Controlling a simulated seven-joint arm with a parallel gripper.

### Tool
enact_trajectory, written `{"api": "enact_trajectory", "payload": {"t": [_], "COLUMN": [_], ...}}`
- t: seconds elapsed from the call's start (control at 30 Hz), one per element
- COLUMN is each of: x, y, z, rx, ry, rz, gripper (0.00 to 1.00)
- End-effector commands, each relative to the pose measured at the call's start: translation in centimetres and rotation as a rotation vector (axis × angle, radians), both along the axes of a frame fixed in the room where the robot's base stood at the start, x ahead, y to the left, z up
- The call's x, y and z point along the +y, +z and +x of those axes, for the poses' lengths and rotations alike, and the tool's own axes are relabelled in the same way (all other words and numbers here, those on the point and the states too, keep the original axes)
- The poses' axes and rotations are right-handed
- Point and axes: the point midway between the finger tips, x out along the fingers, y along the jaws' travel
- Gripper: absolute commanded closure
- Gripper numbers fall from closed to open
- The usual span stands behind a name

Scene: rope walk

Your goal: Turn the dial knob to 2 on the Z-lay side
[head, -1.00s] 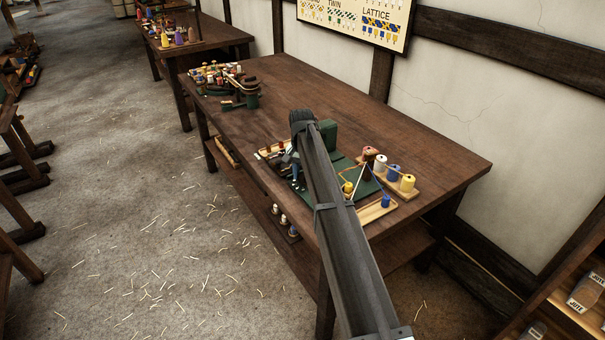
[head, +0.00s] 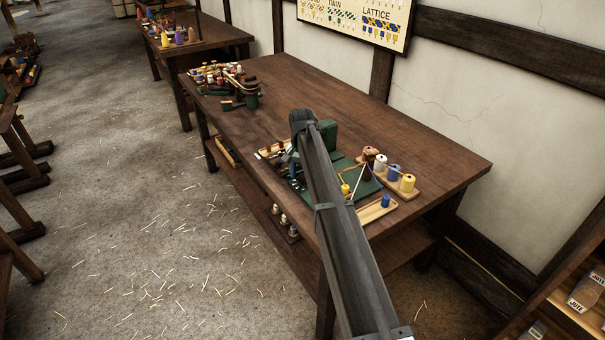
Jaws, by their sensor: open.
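A green machine (head: 329,133) sits near the front edge of the wooden table, with a green base (head: 368,188) to its right. My dark arm crosses in front of it and hides much of it. My gripper (head: 289,163) is low beside the machine's left part, partly covered by my arm. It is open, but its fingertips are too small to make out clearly. The dial knob and its Z-lay marks cannot be made out. Whether the gripper touches the knob cannot be told.
Spools on a wooden rack (head: 409,192) stand right of the machine. A light tray with a blue spool (head: 386,201) lies at the front right. A cluttered green device (head: 226,82) stands at the table's far left. The table's middle (head: 285,95) is clear.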

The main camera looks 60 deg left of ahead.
Motion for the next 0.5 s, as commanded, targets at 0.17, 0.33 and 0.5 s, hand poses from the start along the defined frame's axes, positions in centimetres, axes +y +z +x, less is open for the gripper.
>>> {"api": "enact_trajectory", "payload": {"t": [0.17,0.33,0.5], "x": [0.0,0.1,0.2], "y": [0.4,2.4,5.7], "z": [0.0,0.0,0.0], "rx": [-0.001,-0.001,-0.001], "ry": [0.000,0.000,0.000], "rz": [0.001,0.002,0.002], "gripper": [0.41,0.41,0.41]}}
